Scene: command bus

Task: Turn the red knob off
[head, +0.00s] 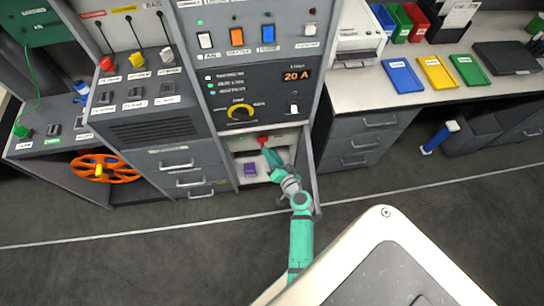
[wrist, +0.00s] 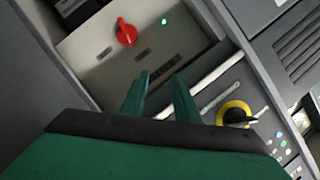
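The red knob (wrist: 126,32) sits on a pale panel (wrist: 85,42) in the wrist view, its pointer slanting across the panel. A small green light (wrist: 164,20) glows beside it. In the head view the red knob (head: 262,140) shows small at the top of an open compartment, partly behind my gripper. My gripper (wrist: 160,84) is open and empty, its two green fingers apart. The fingertips are apart from the knob in the wrist view. In the head view my gripper (head: 268,153) is at the compartment opening, just below the knob.
The compartment's open door (head: 307,165) stands right of my arm. A purple block (head: 250,169) lies inside the compartment. Above it are a yellow-ringed dial (head: 240,113) and a "20 A" display (head: 297,76). Drawers (head: 178,170) stand at left. The floor in front is clear.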

